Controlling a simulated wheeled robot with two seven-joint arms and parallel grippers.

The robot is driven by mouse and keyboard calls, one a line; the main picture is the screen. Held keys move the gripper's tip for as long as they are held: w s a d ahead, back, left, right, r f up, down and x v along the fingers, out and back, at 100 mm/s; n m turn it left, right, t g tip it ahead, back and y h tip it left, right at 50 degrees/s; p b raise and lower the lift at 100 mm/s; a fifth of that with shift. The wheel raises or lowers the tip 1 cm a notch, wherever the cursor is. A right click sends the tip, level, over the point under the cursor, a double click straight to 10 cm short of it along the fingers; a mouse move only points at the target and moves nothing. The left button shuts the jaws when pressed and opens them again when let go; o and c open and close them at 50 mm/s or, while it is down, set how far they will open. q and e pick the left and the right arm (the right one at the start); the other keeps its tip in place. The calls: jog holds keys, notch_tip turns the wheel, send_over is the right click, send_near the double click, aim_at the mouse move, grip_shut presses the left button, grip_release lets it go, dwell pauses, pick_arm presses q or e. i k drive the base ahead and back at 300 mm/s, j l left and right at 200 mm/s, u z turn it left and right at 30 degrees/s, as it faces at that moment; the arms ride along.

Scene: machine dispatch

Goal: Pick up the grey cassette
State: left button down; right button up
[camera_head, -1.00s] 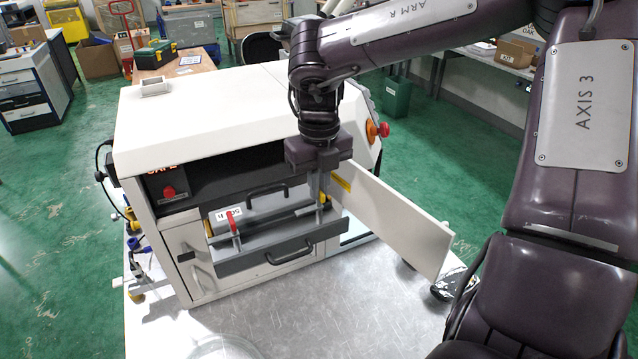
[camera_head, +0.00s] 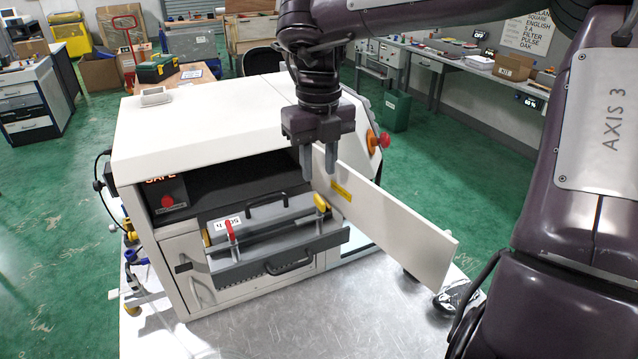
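The grey cassette (camera_head: 273,214) lies in the open bay of the white machine (camera_head: 215,118), with a white label at its left and a black handle on top. A red lever (camera_head: 231,233) stands at its left front. A yellow-topped lever (camera_head: 322,203) stands at its right end. My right gripper (camera_head: 320,174) points down above the cassette's right end, near the open door. Its two fingers are apart with nothing between them. It is clear of the yellow-topped lever. My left gripper is not in view.
The machine's white door (camera_head: 390,228) stands open to the right of the bay, close to my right gripper. A grey drawer front with a black handle (camera_head: 290,262) is below the cassette. The metal table (camera_head: 330,325) in front is mostly clear.

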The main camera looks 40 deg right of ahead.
aim_at(249, 222)
jog(key=k, duration=1.5)
